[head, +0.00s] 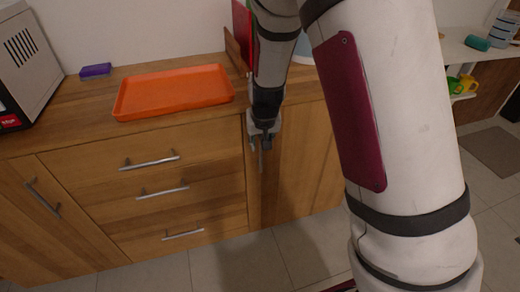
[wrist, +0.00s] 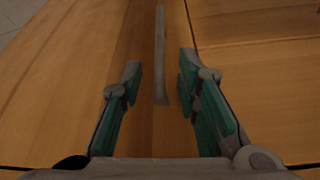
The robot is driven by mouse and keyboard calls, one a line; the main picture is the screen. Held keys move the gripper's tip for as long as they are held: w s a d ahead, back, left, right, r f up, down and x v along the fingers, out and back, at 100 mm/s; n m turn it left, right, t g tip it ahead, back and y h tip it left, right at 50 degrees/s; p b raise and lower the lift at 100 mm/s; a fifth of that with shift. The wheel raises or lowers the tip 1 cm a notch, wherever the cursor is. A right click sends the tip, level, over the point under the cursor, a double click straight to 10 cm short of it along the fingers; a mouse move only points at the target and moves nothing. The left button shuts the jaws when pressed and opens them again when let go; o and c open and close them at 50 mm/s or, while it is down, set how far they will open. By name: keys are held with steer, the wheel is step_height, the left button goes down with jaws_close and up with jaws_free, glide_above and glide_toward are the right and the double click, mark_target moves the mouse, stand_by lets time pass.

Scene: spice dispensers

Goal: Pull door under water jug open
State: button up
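A wooden cabinet door (head: 300,160) is at the right of the counter front, partly behind my arm, and looks closed. Its upright metal handle (head: 262,160) is near the left edge, partly hidden by my gripper (head: 264,135). In the wrist view, my gripper (wrist: 161,92) is open, with its green-padded fingers on either side of the grey handle (wrist: 160,60). Gaps show on both sides, and neither finger visibly touches it. A pale bluish object (head: 303,50) stands on the counter above the door, mostly hidden by my arm; I cannot tell if it is the water jug.
Drawers with bar handles (head: 150,162) are left of the door, and another cabinet door (head: 45,200) is farther left. An orange tray (head: 172,92), a purple sponge (head: 95,71) and an appliance (head: 30,60) are on the counter. The tiled floor (head: 235,265) in front looks clear.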

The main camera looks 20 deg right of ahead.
steer(key=shift+b+x, duration=0.5)
steer(key=shift+x, duration=1.55)
jaws_close()
